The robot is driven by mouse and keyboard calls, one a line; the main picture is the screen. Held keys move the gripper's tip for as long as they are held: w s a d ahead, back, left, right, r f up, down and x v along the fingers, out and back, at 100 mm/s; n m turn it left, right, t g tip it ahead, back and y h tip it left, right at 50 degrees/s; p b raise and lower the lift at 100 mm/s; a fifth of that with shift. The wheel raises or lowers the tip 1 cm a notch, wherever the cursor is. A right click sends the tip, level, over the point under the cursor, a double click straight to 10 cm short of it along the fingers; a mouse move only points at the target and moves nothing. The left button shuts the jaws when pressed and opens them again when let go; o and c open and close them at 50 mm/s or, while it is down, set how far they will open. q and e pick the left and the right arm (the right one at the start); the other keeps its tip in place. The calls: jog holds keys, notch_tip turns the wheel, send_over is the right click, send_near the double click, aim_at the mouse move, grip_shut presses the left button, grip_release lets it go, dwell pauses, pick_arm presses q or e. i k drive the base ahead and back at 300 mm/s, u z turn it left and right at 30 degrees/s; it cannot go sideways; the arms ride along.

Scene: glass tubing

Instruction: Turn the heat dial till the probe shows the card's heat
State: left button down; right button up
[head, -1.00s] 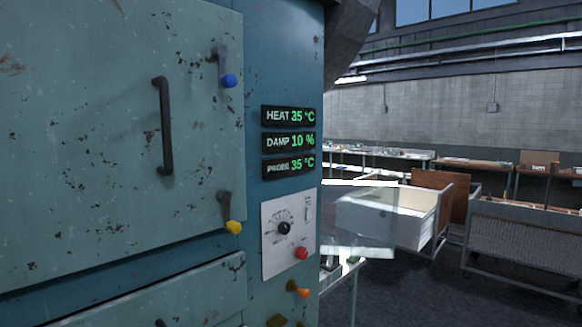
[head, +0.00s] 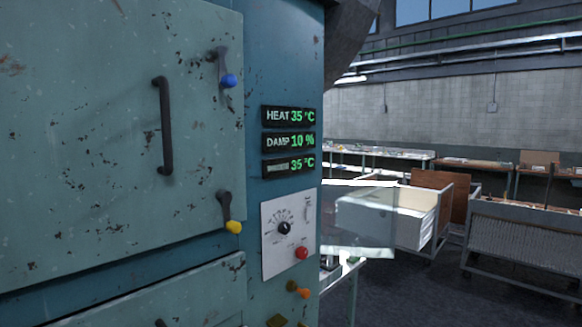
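The black heat dial (head: 284,228) sits on a white panel (head: 269,258) at the right edge of the teal cabinet's front. Its scale marks are too small to read. Above it, the heat display (head: 289,116) reads 35 °C and the damp display (head: 289,141) reads 10 %. The lowest display, the probe display (head: 289,166), reads 35 °C; its label is blurred now. No card can be made out in this view. Neither of my grippers is in view.
A red button (head: 302,253) is just below the dial, and an orange knob (head: 303,293) lower still. The cabinet door (head: 100,110) is closed, with a black handle (head: 164,125) and blue- and yellow-tipped latches. Carts and benches stand at right beyond open floor.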

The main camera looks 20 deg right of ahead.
aim_at(285, 228)
jog(key=z, duration=0.6)
jog(key=k, duration=0.8)
jog(key=z, duration=0.9)
jog(key=k, duration=0.5)
jog(key=z, duration=0.9)
jog(key=i, duration=1.95)
jog(key=u, duration=0.2)
jog(key=i, duration=1.5)
jog(key=u, duration=1.65)
jog(key=i, duration=1.05)
jog(key=u, duration=0.95)
